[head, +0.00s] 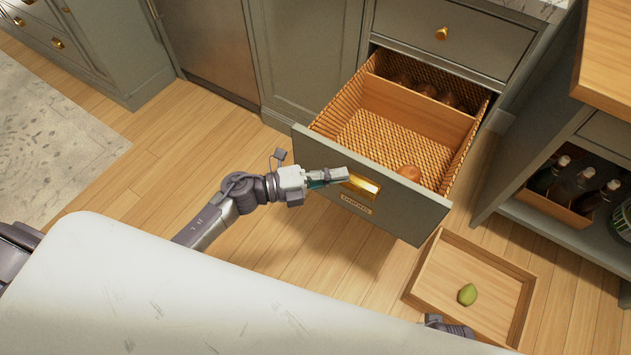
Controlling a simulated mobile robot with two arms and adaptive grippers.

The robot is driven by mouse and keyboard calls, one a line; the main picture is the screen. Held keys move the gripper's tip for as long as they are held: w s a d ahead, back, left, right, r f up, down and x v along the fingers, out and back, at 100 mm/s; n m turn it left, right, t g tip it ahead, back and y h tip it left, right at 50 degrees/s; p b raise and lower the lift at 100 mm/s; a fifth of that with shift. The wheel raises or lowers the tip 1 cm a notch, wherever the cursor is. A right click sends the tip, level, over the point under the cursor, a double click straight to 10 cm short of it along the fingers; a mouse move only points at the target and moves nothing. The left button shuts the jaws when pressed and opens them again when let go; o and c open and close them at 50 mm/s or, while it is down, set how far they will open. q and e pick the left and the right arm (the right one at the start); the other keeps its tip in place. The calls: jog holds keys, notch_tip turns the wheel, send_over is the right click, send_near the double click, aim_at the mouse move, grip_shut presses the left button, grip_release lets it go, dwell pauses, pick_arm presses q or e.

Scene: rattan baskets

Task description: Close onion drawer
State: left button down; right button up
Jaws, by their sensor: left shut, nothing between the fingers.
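The onion drawer (414,214) stands pulled out of the grey cabinet. It has a grey front with a brass cup handle (362,184) and a small label (356,204) below the handle. Its rattan basket (375,136) has a wooden divider (420,112).
A wooden tray (426,287) with a green pear-like fruit (467,294) lies on the floor right of the drawer. A shelf with bottles (575,187) stands at the right. A closed drawer with a brass knob (441,33) is above.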

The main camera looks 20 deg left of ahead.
pick_arm(q)
jog(key=shift+w+d, duration=0.15)
jog(key=shift+w, duration=0.45)
jog(key=shift+w+d, duration=0.15)
jog(key=shift+w, duration=0.4)
pick_arm(e)
jog(key=shift+w+r, duration=0.4)
jog(key=shift+r, duration=0.25)
jog(key=shift+s, duration=0.15)
jog(key=shift+s+f, duration=0.1)
